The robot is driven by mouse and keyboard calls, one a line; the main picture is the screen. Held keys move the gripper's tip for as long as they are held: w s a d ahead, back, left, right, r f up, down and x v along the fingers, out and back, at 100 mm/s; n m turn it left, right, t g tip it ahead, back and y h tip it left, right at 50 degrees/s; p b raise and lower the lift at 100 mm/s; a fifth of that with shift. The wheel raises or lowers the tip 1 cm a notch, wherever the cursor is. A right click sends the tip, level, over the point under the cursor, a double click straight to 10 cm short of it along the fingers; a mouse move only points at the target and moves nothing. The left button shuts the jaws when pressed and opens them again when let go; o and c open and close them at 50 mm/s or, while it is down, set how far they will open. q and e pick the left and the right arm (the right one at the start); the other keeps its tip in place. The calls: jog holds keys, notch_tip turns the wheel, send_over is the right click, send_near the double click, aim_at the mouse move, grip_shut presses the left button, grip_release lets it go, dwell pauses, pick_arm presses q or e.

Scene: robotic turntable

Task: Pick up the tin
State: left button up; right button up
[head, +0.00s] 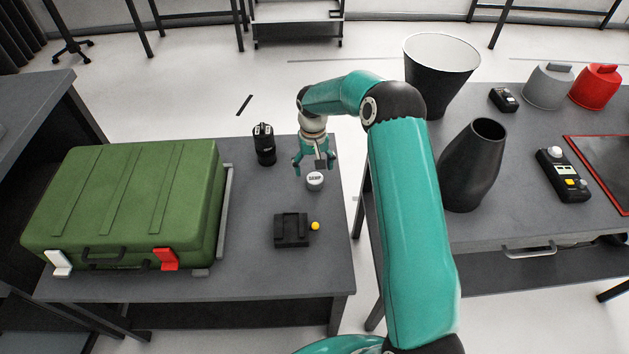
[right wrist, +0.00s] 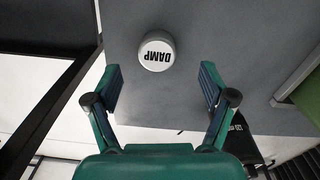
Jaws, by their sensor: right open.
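The tin (head: 315,181) is a small round container with a white lid marked "DAMP". It stands upright on the grey table near its right edge. It also shows in the right wrist view (right wrist: 157,52), just beyond the fingertips and between their lines. My right gripper (head: 313,166) is open and empty, just behind the tin in the head view and apart from it. In the right wrist view its two fingers (right wrist: 160,80) are spread wide with bare table between them. My left gripper is not in view.
A large green case (head: 130,200) fills the table's left part. A black cylindrical device (head: 264,145) stands behind left of the tin. A dark block (head: 291,230) and a yellow ball (head: 315,226) lie in front. A dark vase (head: 473,165) stands on the right table.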

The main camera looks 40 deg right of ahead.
aim_at(315, 179)
jog(key=shift+w+d+f+p, duration=0.1)
jog(key=shift+d+f+p, duration=0.1)
jog(key=shift+f, duration=1.35)
jog(key=shift+d+f+p, duration=0.15)
jog(key=shift+f, duration=1.4)
jog(key=c, duration=1.2)
